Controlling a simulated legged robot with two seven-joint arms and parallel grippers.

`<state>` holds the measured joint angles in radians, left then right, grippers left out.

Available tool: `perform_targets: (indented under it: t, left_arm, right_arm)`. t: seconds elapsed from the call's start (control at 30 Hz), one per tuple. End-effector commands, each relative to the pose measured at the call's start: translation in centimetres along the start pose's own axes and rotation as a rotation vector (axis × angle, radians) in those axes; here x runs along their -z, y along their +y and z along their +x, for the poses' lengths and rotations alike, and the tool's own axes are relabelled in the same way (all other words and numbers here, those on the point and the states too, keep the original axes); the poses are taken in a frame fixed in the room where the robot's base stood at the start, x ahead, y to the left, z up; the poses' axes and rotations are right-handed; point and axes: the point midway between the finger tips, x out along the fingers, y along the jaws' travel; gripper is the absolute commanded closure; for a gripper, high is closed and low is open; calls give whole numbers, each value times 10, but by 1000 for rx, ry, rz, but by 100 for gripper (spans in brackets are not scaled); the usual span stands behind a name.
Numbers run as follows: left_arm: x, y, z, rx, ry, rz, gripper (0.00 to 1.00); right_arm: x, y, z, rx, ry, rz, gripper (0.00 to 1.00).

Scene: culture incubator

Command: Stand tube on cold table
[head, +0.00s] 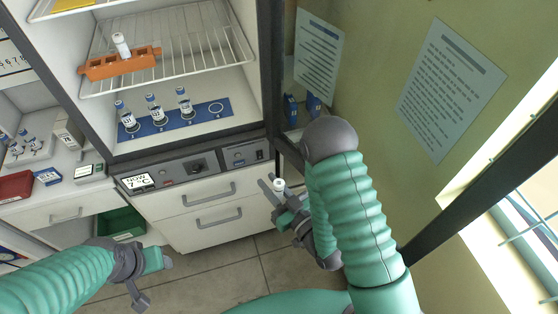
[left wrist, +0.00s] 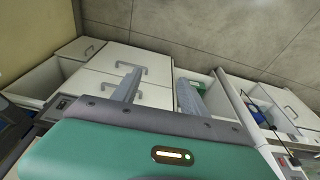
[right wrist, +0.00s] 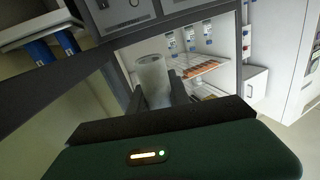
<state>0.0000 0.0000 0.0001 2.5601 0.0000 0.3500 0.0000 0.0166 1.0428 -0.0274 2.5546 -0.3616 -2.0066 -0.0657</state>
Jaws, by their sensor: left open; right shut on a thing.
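A tube with a white cap (head: 280,184) is held in my right gripper (head: 283,194), in front of the cabinet's lower right corner. In the right wrist view the pale tube (right wrist: 152,78) stands between the two shut fingers. Inside the open cabinet, a blue strip (head: 202,116) lies on the floor, with three upright tubes (head: 155,108) on it. Its ringed spot at the right end is bare. I cannot tell whether this strip is the cold table. My left gripper (head: 155,281) is open and empty, low in front of the drawers.
A wire shelf (head: 190,55) above the strip carries an orange rack (head: 119,65) with one white-capped tube. The cabinet's dark frame and control panel (head: 195,166) border the opening. A wall is close at right. A side bench (head: 70,180) at left holds small boxes and tubes.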

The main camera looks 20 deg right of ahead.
Motion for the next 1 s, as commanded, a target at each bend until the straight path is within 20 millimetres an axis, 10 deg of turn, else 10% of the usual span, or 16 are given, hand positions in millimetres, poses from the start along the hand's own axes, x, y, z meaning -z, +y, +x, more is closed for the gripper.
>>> perform_targets:
  t: [0.3,0.57,0.8,1.0]
  left_arm:
    - [0,0,0,0,0,0,49]
    - [4,-3,2,8,17,16,62]
    - [83,-15,36,42,297,325,62]
    - [129,51,55,-189,635,695,62]
  right_arm:
    - [-2,-83,-18,361,-21,-2,100]
    - [-3,-94,-21,409,-26,-1,100]
    - [-3,-93,-20,407,-26,-1,100]
    - [-3,-93,-20,406,-26,-1,100]
